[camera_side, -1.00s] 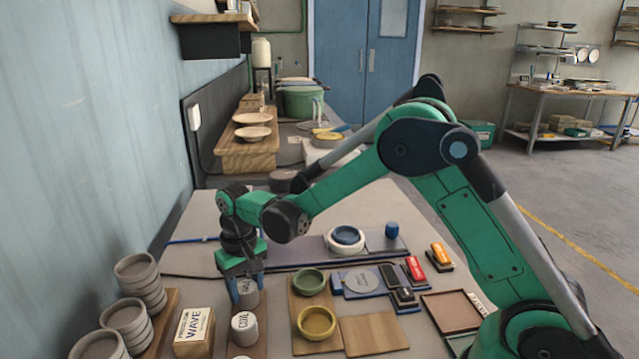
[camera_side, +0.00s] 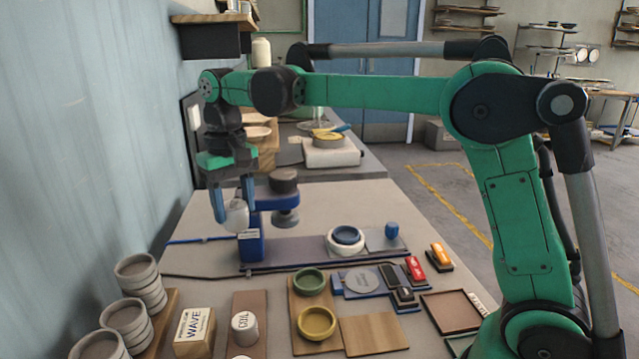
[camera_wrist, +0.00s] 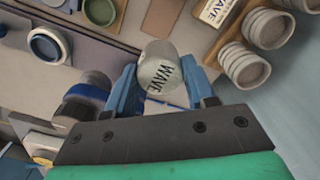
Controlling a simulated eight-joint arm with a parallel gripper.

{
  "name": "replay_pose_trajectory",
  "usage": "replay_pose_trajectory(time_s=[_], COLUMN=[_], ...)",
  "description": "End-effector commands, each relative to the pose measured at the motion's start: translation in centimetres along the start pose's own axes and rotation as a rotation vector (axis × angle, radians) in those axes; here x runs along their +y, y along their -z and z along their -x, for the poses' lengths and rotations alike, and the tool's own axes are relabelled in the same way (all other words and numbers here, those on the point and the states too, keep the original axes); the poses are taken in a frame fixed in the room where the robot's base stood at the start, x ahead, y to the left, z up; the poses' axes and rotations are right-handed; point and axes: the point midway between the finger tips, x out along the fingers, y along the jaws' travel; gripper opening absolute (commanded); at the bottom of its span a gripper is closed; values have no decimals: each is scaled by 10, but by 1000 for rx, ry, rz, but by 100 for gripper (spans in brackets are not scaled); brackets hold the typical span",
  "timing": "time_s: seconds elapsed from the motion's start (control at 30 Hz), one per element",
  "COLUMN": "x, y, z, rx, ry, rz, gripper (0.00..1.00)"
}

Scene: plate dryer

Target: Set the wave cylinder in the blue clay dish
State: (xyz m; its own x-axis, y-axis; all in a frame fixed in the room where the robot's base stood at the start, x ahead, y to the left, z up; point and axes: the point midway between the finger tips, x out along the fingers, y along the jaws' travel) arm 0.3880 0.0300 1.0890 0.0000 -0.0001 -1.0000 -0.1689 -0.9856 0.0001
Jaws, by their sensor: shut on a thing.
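My gripper (camera_side: 235,206) is shut on the wave cylinder (camera_side: 236,219), a pale grey piece held in the air between the blue fingers. In the wrist view the cylinder (camera_wrist: 158,66) shows the word WAVE on its side. The blue clay dish (camera_side: 347,235) sits on a white round base, to the right of and below my gripper in the side view. The dish also shows at the upper left of the wrist view (camera_wrist: 47,46); its inside looks empty there.
A blue stand with a dark head (camera_side: 285,200) is close beside my gripper. A cylinder marked COIL (camera_side: 243,328), a WAVE block (camera_side: 194,331), a green dish (camera_side: 309,280) and a yellow dish (camera_side: 316,322) stand in front. Stacked grey dishes (camera_side: 127,319) are at left.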

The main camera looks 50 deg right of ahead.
Motion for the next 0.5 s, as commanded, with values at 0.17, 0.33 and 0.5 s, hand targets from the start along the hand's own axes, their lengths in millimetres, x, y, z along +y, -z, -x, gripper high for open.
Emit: replay_pose_trajectory(time_s=[0.17, 0.33, 0.5], x=[0, 10, 64], y=[0, 3, 15], z=[26, 39, 48], rx=[0, 0, 0], ry=[0, 0, 0], rz=[0, -39, -261], gripper=[0, 0, 0])
